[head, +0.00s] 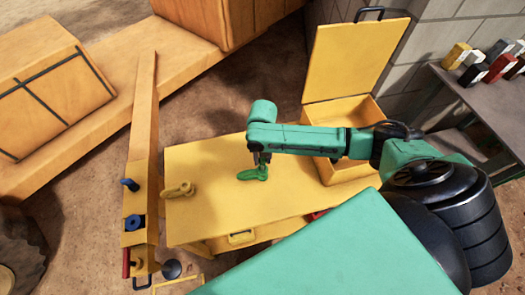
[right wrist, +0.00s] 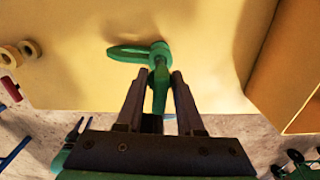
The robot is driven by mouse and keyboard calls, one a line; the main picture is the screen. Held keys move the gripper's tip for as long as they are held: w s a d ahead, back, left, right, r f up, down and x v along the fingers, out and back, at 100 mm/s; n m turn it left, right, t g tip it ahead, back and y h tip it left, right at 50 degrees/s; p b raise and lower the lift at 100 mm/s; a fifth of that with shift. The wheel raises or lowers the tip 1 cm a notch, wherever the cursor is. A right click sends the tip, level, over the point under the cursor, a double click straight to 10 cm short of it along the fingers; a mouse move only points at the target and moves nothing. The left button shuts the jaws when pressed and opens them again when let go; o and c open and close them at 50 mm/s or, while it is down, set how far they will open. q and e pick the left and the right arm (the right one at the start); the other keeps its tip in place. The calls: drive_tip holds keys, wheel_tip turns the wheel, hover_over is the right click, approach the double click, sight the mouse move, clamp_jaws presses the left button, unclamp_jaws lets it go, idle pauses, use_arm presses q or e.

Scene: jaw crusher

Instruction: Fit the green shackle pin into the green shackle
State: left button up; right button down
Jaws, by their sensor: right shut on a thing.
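The green shackle (head: 250,174) lies on the yellow tabletop, left of and just below my right gripper (head: 262,157). In the right wrist view the shackle (right wrist: 128,53) shows just beyond the fingertips, its curved body pointing left. My right gripper (right wrist: 162,75) is shut on the green shackle pin (right wrist: 160,92), which stands between its two fingers. The pin's far end meets or overlaps the shackle's right end in that view; I cannot tell whether it is inside the holes. My left gripper is not in view.
A yellow shackle (head: 179,190) lies at the left of the yellow tabletop (head: 215,215). An open yellow box (head: 345,110) with a raised lid stands behind right. A yellow beam (head: 140,150) with blue and red parts runs along the left. The tabletop's front middle is clear.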

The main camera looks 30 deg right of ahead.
sight(263, 169)
drive_tip(key=shift+f+b, duration=1.25)
drive_tip(key=shift+f, duration=1)
drive_tip(key=shift+c, duration=2.3)
unclamp_jaws()
wheel_tip(263, 169, up, 15)
drive_tip(key=shift+f, duration=0.2)
